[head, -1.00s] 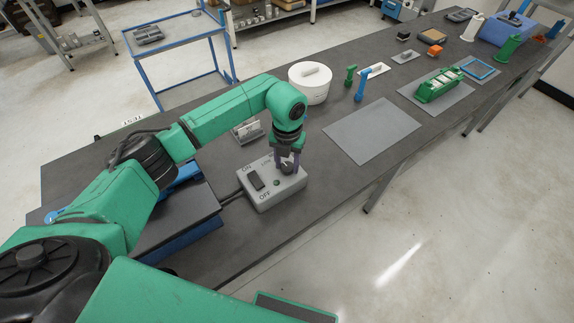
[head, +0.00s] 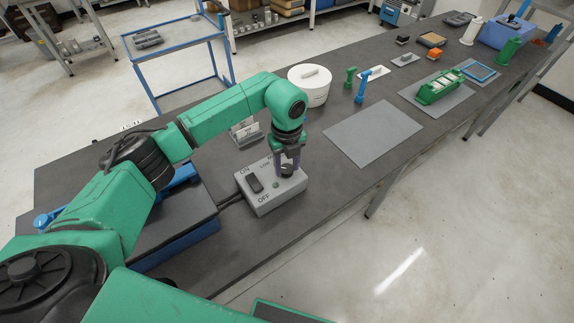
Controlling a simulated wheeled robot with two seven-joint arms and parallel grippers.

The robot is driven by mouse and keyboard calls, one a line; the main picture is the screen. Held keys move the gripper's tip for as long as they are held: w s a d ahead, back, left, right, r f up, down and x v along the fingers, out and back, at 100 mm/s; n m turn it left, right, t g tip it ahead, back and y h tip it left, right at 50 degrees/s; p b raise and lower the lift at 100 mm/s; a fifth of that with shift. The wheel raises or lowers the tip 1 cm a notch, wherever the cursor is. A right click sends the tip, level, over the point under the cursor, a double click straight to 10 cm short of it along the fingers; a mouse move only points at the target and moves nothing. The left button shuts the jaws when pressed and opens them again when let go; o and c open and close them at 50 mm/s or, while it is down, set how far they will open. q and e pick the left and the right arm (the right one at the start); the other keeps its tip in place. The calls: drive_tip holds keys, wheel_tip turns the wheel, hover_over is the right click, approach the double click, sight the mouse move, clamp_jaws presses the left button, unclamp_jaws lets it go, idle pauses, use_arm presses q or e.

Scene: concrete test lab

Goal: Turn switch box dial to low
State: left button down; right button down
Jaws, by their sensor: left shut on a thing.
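The grey switch box (head: 262,207) sits on the dark bench, with a black rocker switch (head: 255,184) between the ON and OFF marks and a small green button (head: 276,184). The dark dial (head: 287,171) is at its right end. My left gripper (head: 287,167) points down from above and is shut on the dial. The fingers partly hide the dial and its labels, so I cannot read where its pointer stands. Part of the word LOW shows left of the fingers. My right gripper is not in view.
A white round container (head: 308,92) stands behind the box, and a small metal holder (head: 245,131) is at its back left. A grey mat (head: 372,132) lies to the right. A green rack (head: 438,88) and blue-handled tool (head: 362,87) stand farther along.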

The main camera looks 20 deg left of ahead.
sight(287, 168)
use_arm(q)
drive_tip(key=shift+w+r, duration=0.15)
drive_tip(key=shift+c, duration=1.7)
unclamp_jaws()
drive_tip(key=shift+r, duration=0.3)
wheel_tip(287, 168, up, 14)
drive_tip(key=b, duration=0.3)
drive_tip(key=shift+f, duration=0.1)
